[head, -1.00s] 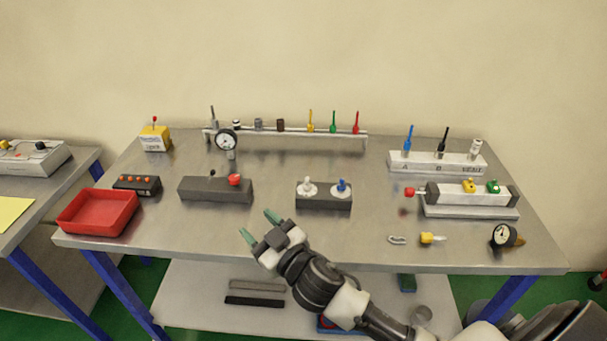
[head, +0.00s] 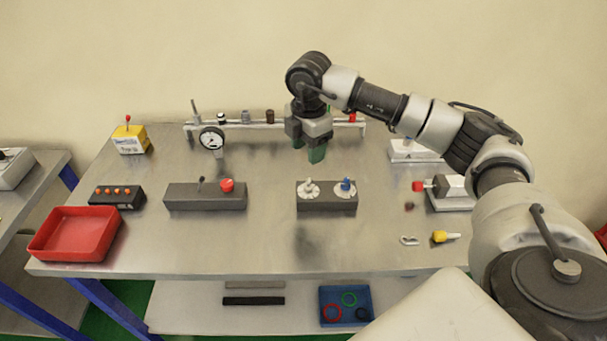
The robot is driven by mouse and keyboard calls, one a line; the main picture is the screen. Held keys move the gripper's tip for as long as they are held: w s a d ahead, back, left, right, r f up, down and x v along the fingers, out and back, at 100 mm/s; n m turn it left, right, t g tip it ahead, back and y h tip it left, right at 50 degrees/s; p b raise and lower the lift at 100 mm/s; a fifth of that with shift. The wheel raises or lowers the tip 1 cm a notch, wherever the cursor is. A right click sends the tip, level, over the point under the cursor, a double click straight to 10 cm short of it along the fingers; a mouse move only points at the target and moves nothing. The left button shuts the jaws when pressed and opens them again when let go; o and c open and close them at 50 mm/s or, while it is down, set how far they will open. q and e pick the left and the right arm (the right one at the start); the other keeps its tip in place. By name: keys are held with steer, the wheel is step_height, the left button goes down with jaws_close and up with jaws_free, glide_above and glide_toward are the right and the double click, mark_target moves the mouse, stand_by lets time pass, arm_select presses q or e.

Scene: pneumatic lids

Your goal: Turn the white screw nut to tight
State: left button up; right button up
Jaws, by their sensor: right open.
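The white screw nut (head: 311,190) sits on the left part of a dark grey block (head: 327,204) in the middle of the table. A blue nut (head: 346,187) on a white base sits beside it on the same block. My right gripper (head: 316,154) points down with its green fingertips above the white nut in the picture, apart from it. It is open and holds nothing that I can see. How high it hangs over the table is hard to tell. My left gripper is not in view.
A rail (head: 262,124) with fittings and a gauge (head: 212,139) stands behind the gripper. A grey block with a red knob (head: 227,185) lies left. A red tray (head: 78,232) is at the far left. My right arm covers the table's right side. The front middle is clear.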

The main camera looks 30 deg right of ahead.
mark_target(309, 179)
steer(key=shift+d+f, duration=0.25)
step_height(309, 179, down, 8)
steer(key=shift+s+a+f+p, duration=0.1)
steer(key=shift+f+p, duration=0.15)
steer(key=shift+p, duration=0.8)
steer(key=shift+f, duration=0.75)
steer(key=shift+c, duration=0.4)
steer(key=c, duration=0.8)
steer(key=shift+c, duration=0.2)
